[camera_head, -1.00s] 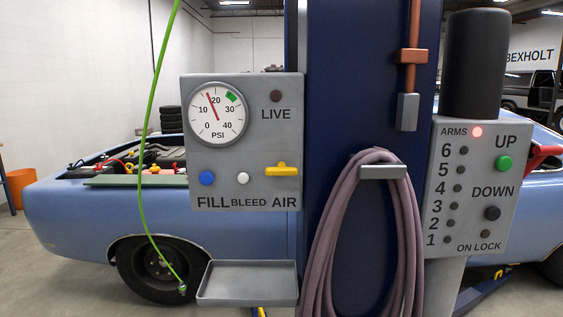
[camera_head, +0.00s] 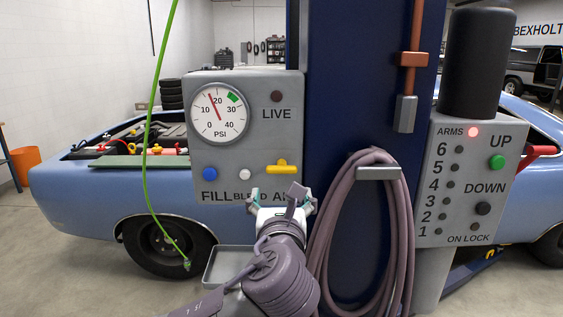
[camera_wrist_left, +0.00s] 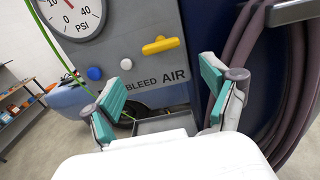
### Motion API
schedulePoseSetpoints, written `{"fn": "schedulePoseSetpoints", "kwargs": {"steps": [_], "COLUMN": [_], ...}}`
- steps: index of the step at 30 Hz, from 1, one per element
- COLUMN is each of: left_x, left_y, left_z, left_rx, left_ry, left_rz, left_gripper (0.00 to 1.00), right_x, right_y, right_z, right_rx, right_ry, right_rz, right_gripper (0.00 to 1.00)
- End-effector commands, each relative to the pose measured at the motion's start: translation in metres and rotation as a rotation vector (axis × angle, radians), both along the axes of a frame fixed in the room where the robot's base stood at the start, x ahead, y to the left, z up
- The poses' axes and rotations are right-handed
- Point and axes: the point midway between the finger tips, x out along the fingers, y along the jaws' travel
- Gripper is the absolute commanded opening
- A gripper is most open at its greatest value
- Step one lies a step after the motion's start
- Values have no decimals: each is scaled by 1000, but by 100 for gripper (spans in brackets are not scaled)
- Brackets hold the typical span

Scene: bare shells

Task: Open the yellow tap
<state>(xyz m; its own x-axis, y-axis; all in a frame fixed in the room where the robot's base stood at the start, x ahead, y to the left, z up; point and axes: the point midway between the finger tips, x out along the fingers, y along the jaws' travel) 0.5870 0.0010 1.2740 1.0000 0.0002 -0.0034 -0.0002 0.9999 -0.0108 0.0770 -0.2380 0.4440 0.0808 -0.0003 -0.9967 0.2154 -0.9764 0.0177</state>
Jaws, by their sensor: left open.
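The yellow tap (camera_head: 282,168) is a small bar handle lying level on the grey panel (camera_head: 225,150), above the word AIR. It also shows in the left wrist view (camera_wrist_left: 161,45), up ahead of the fingers and apart from them. My left gripper (camera_head: 282,202) is below the tap, in front of the panel's lower edge, and covers part of the lettering. In the left wrist view its teal-padded fingers (camera_wrist_left: 163,98) are spread wide with nothing between them. My right gripper is not in view.
A blue knob (camera_head: 210,174) and white knob (camera_head: 245,175) sit left of the tap. A grey tray (camera_head: 230,265) is below the panel. A coiled mauve hose (camera_head: 335,225) hangs close on the right. A green hose (camera_head: 148,150) hangs at left.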

Motion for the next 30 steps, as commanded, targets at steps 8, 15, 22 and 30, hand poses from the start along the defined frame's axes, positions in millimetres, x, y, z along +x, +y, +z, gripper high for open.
{"fn": "schedulePoseSetpoints", "kwargs": {"steps": [8, 15, 22, 30], "left_x": [37, 89, 123, 135], "left_y": [1, 0, 0, 0], "left_z": [5, 6, 4, 3], "left_rx": [16, 13, 12, 10], "left_ry": [-3, -3, -4, -5], "left_rz": [5, 4, 3, 0], "left_gripper": [85, 85, 85, 85], "right_x": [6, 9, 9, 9], "right_y": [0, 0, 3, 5], "right_z": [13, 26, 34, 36], "right_rx": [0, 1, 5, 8], "right_ry": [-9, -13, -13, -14], "right_rz": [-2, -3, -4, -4], "right_gripper": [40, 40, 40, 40]}}
